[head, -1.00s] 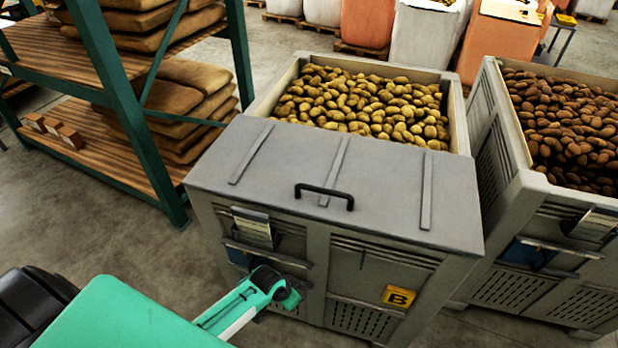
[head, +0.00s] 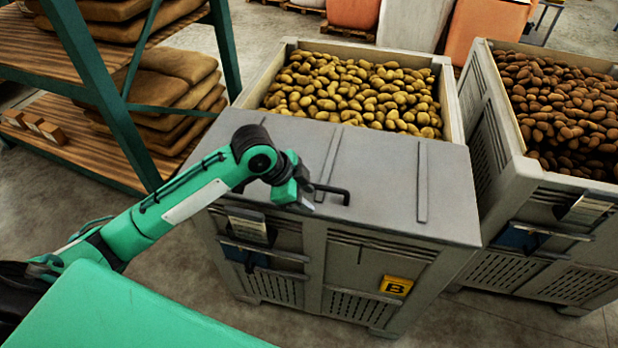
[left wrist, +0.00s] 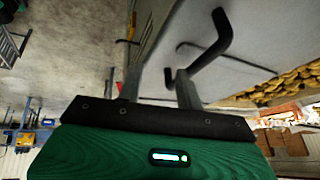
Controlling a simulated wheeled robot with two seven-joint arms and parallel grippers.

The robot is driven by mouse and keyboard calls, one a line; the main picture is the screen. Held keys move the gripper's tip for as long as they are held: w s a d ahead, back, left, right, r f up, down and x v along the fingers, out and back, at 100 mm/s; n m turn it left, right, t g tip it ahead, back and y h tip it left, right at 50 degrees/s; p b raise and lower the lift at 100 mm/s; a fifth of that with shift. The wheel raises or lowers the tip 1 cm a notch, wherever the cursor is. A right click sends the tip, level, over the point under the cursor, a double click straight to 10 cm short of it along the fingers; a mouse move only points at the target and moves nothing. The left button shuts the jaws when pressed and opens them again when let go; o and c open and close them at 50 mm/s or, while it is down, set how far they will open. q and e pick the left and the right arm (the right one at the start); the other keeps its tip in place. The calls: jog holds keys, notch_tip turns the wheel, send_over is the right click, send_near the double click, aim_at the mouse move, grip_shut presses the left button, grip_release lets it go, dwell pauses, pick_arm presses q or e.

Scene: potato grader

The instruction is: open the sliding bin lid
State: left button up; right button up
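The grey bin lid (head: 385,185) lies flat over the front part of bin B (head: 345,262), with the potatoes behind it uncovered. Its black handle (head: 335,191) stands up near the lid's middle; part of it is hidden behind my left gripper in the head view. My left gripper (head: 308,203) is at the handle's left end. In the left wrist view my gripper (left wrist: 159,85) has its two fingers apart, and the handle (left wrist: 212,52) runs close by the right finger. I cannot tell whether the handle touches it. My right gripper is not in view.
A second bin (head: 505,190) of darker potatoes stands close on the right. A green shelf rack (head: 100,90) with brown sacks is on the left. Potatoes (head: 350,90) fill the back of bin B. Concrete floor (head: 170,300) is clear before the bin.

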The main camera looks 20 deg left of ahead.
aim_at(313, 184)
pick_arm(q)
jog(key=w+a+r+m, duration=0.3)
jog(key=a+r, duration=0.3)
jog(key=r, duration=0.5)
jog(key=shift+g, duration=0.4)
jog(key=p+x, duration=0.2)
jog(key=x, duration=1.1)
jog(key=shift+s+f+p, duration=0.1)
jog(key=shift+f+p, duration=0.3)
jog(key=shift+f, duration=0.05)
grip_shut()
